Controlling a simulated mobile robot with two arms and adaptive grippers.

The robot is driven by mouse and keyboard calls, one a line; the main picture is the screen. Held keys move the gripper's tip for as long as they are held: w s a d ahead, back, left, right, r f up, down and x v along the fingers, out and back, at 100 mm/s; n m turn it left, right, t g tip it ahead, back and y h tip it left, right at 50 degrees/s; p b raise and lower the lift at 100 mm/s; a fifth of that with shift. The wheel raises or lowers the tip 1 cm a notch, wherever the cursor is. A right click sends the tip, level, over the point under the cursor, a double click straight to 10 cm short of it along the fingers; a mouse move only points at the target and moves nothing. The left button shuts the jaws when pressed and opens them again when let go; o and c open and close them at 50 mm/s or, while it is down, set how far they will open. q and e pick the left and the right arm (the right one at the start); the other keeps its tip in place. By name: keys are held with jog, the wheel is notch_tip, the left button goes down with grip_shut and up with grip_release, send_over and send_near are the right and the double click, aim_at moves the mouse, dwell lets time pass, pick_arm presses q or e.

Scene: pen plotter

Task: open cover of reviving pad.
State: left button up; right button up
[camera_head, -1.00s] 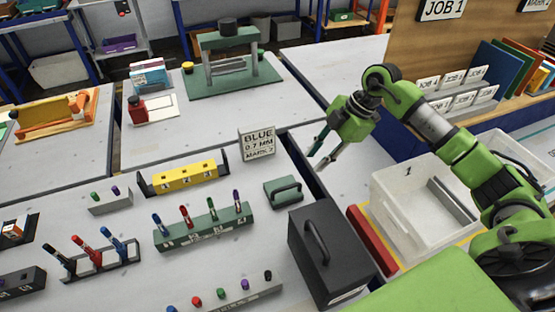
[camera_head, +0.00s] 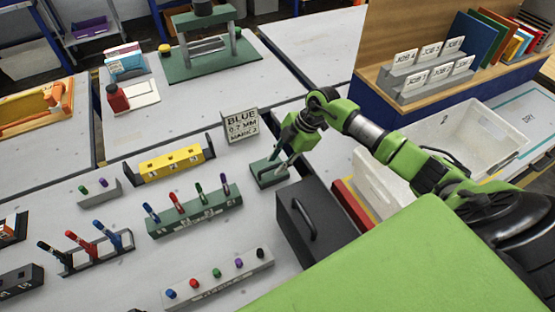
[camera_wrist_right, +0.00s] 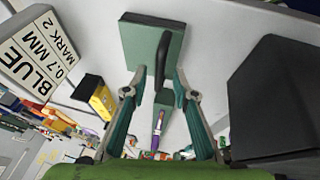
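The reviving pad is a small green box (camera_head: 262,180) with a closed cover, on the grey table beside the black case. In the right wrist view its green cover (camera_wrist_right: 138,42) carries a dark bar handle (camera_wrist_right: 162,58). My right gripper (camera_head: 279,163) is over the pad and hides part of it in the head view. In the right wrist view the right gripper's two fingers (camera_wrist_right: 158,78) are apart, with the handle's near end between the tips. Contact with the handle cannot be told. My left gripper is not in view.
A black case (camera_head: 292,212) with a handle stands close to the pad. A "BLUE 0.7 MM MARK 2" sign (camera_head: 241,126) stands behind it. A green pen rack (camera_head: 196,214) and a yellow rack (camera_head: 168,165) are to the left. A white bin (camera_head: 462,142) is at right.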

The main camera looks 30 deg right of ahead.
jog(key=shift+w+f, duration=0.1)
jog(key=shift+f, duration=0.15)
grip_shut()
jog(key=shift+r, duration=0.15)
